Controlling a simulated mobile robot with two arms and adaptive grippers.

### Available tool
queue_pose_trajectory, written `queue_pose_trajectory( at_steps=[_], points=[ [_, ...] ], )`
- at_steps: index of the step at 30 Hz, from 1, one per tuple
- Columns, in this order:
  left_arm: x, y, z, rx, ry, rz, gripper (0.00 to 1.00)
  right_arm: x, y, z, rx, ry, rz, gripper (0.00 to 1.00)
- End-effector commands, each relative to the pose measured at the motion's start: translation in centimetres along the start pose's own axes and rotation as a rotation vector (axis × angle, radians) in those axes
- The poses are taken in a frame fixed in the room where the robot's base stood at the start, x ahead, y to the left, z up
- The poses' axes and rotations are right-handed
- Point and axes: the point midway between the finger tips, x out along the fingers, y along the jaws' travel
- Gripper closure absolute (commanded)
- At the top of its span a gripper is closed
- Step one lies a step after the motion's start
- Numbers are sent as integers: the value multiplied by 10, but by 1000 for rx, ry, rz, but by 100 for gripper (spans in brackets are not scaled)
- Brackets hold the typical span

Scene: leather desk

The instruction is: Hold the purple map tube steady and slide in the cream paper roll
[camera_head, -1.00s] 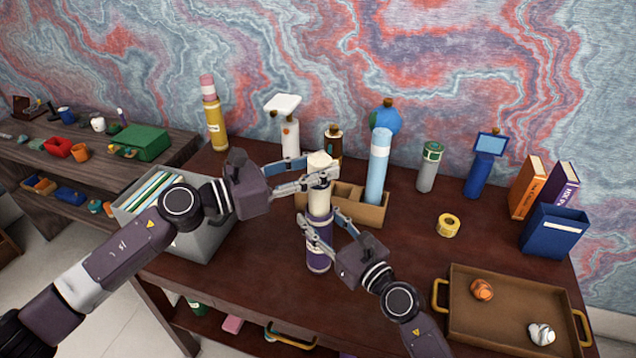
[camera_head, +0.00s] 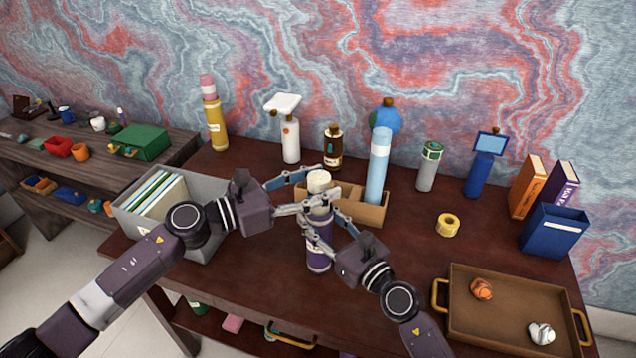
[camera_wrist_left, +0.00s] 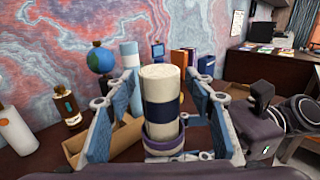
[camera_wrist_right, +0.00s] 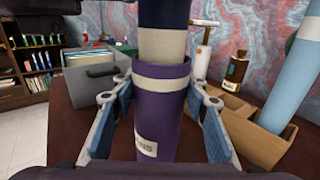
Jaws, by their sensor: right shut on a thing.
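The purple map tube (camera_head: 319,258) stands upright on the desk. My right gripper (camera_head: 308,232) is shut on its upper part, with the pads on both sides in the right wrist view (camera_wrist_right: 160,100). The cream paper roll (camera_head: 319,181) stands upright with its lower end inside the tube's mouth. In the left wrist view the roll (camera_wrist_left: 163,88) shows a dark navy band, with cream below it down to the tube's rim (camera_wrist_left: 165,148). My left gripper (camera_head: 325,184) is open around the roll, with gaps between pads and roll.
Behind the tube is a tan divided box (camera_head: 370,213) with a light blue cylinder (camera_head: 379,165). A grey file box (camera_head: 205,243) stands at left. At right are yellow tape (camera_head: 448,225), a brown tray (camera_head: 462,335) and a blue bin (camera_head: 550,238). Clear desk lies right of the tube.

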Motion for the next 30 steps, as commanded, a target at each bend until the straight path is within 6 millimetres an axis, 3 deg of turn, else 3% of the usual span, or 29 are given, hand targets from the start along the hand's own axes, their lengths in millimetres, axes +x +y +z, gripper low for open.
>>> queue_pose_trajectory(
  at_steps=[8,11,22,30],
  points=[
    [-2,0,3,2,0,1,51,0,0,0,0,0,0,84],
    [-14,1,1,-1,2,2,51,0,0,0,0,0,0,84],
    [-91,0,1,-1,4,1,51,0,0,0,0,0,0,84],
    [-119,0,2,0,0,0,51,0,0,0,0,0,0,84]
  ],
)
